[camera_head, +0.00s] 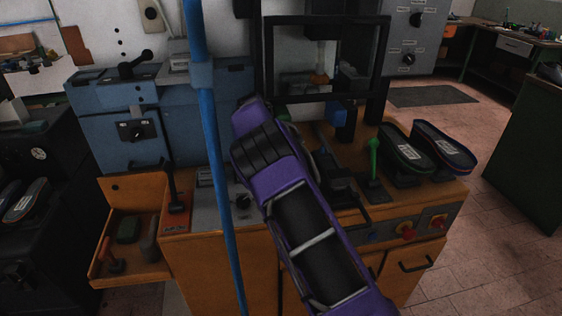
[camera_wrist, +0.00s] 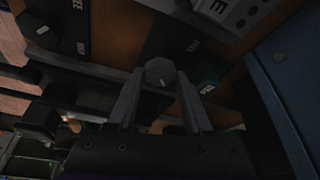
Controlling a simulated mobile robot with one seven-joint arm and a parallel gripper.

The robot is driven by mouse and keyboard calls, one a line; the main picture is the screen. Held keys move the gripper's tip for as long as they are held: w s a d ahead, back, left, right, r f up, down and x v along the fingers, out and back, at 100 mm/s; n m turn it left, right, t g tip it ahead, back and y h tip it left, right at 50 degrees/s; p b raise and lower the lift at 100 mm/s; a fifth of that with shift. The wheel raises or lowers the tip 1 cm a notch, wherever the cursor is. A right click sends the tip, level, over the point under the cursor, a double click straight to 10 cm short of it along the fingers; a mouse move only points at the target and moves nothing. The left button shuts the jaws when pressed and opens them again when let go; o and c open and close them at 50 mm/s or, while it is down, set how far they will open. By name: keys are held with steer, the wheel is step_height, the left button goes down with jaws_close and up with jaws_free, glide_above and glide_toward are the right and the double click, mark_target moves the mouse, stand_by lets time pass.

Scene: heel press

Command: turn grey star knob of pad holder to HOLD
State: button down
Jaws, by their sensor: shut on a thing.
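In the wrist view, the grey star knob (camera_wrist: 160,73) sits on a dark plate (camera_wrist: 168,42) fixed to an orange-brown surface. My gripper (camera_wrist: 160,88) has one finger on each side of the knob and is shut on it. A short pale mark on the knob's face points toward the lower right of the picture. A small white label stands up and right of the knob, and another on a dark green patch to its right. I cannot read either label surely. In the head view my purple arm hides the gripper and the knob.
Another dark knob (camera_wrist: 40,30) with labels sits at the wrist view's upper left. A blue machine body (camera_wrist: 290,75) is close on the right.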

stand_by(0.3)
steer(key=shift+c, duration=1.5)
jaws_free()
steer(key=v, duration=1.2)
